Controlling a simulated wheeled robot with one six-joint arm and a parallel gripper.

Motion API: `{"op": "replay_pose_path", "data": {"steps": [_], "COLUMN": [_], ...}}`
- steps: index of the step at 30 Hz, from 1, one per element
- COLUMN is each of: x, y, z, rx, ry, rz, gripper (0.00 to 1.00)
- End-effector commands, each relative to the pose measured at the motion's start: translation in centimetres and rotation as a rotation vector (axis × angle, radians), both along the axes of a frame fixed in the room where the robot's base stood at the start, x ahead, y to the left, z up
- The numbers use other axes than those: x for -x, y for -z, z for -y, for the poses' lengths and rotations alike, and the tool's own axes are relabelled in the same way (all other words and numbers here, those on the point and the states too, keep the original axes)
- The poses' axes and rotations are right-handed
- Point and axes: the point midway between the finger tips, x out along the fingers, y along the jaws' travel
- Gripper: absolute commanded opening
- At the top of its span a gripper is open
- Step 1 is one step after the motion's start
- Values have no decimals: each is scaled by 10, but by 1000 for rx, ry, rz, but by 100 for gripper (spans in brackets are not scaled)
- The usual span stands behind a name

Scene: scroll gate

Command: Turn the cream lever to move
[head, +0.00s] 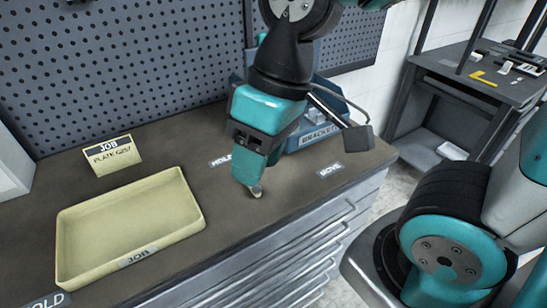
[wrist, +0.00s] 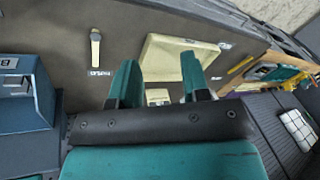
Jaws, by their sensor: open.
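The cream lever (wrist: 95,50) lies on the dark bench top in the wrist view, its long end beside the HOLD label (wrist: 97,72). In the head view only a small part of the lever (head: 257,191) shows below my gripper, which hides the rest. The HOLD label (head: 220,160) is left of my gripper and the MOVE label (head: 330,169) is to its right. My gripper (head: 247,178) is open and empty in front of the lever in the head view. In the wrist view its fingers (wrist: 158,62) are spread, with the lever to their left, apart from them.
A cream JOB tray (head: 75,215) sits left on the bench, with a JOB card (head: 112,156) behind it. A blue brackets bin (head: 345,127) stands behind my gripper to the right. A perforated panel (head: 110,60) backs the bench. Bench around the labels looks clear.

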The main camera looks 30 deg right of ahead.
Motion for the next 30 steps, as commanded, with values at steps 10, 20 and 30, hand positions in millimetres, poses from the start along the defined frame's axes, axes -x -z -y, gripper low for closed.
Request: {"op": "replay_pose_path", "data": {"steps": [10, 20, 30], "x": [-142, -159, -159], "y": [6, 42, 120], "z": [33, 40, 41], "rx": [270, 311, 310], "ry": [460, 541, 539], "rz": [-89, -101, -102], "gripper": [43, 43, 43]}}
